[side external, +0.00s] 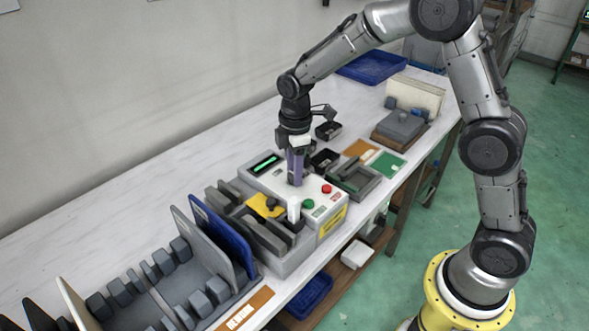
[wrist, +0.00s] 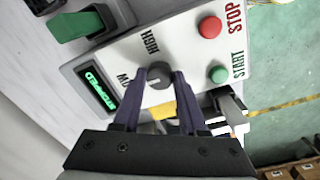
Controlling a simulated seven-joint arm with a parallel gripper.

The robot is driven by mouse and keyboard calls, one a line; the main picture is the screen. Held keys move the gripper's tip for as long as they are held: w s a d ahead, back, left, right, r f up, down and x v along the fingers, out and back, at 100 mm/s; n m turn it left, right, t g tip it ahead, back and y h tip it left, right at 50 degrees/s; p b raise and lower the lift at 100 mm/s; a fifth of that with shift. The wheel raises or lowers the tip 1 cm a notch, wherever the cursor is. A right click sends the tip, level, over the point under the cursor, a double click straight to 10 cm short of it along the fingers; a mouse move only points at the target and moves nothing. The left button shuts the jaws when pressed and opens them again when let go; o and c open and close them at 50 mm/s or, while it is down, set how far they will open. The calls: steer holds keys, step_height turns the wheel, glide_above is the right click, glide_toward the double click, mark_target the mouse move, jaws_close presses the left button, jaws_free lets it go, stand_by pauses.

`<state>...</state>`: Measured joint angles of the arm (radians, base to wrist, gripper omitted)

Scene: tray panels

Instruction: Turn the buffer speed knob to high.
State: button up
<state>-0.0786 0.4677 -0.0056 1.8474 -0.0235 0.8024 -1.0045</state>
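The buffer's control panel (side external: 262,180) is a light box top with a green-lit display reading STOPPED (wrist: 97,90). In the wrist view the dark round speed knob (wrist: 159,76) sits on the panel between the LOW and HIGH labels (wrist: 149,43). My gripper (wrist: 160,80) points down at the panel, with its two purple fingers apart, one on each side of the knob. I cannot tell whether they touch it. In the side view my gripper (side external: 295,182) is low over the panel and hides the knob.
A red STOP button (wrist: 210,27) and a green START button (wrist: 218,74) are close to the knob. Grey buffer parts with a yellow piece (side external: 264,206) stand in front. A rack with blue and grey panels (side external: 222,236) is at the lower left. The table's back left is clear.

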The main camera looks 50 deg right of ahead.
jaws_close()
steer(key=shift+m, duration=0.3)
steer(key=m, duration=1.7)
steer(key=shift+g, duration=0.3)
steer(key=shift+m, duration=0.3)
